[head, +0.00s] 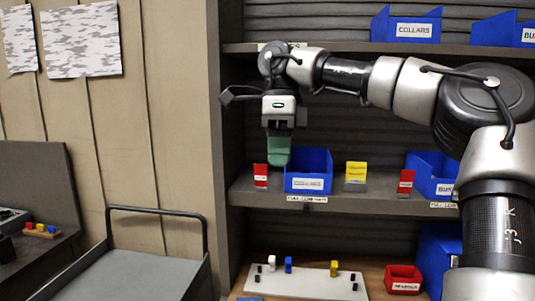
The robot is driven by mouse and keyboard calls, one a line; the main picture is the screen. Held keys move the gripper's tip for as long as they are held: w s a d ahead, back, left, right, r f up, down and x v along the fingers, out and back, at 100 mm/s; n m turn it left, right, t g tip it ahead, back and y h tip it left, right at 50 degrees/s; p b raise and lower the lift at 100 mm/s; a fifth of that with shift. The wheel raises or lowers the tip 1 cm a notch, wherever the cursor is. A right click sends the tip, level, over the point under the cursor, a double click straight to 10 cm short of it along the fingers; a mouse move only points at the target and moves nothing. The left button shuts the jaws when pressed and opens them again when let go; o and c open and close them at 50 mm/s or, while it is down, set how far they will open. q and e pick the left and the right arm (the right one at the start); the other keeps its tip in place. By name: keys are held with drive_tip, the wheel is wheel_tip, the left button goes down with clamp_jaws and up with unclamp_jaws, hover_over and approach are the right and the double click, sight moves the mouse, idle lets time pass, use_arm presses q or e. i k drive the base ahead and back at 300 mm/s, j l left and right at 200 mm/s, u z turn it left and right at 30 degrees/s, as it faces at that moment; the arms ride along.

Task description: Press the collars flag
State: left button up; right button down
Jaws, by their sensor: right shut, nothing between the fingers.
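My right gripper (277,164) points down, shut and empty, its green fingers at the left edge of a blue bin (308,185) on the middle shelf. That bin's front label is too small to read surely. A red flag (261,176) stands just left of the fingertips; I cannot tell whether they touch it. A yellow flag (356,172) stands right of the bin, and another red flag (406,182) is further right. A blue bin labelled COLLARS (415,30) is on the top shelf. My left gripper is not in view.
More blue bins sit at the right of the shelves, partly hidden by my right arm. Below are a white board (305,281) with small coloured blocks and a red bin (404,279). A grey cart (130,272) stands at the lower left.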

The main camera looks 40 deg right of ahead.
sight(260, 171)
drive_tip(key=i+l, duration=0.45)
drive_tip(key=l, duration=0.15)
drive_tip(key=i+l, duration=0.5)
drive_tip(key=l, duration=0.15)
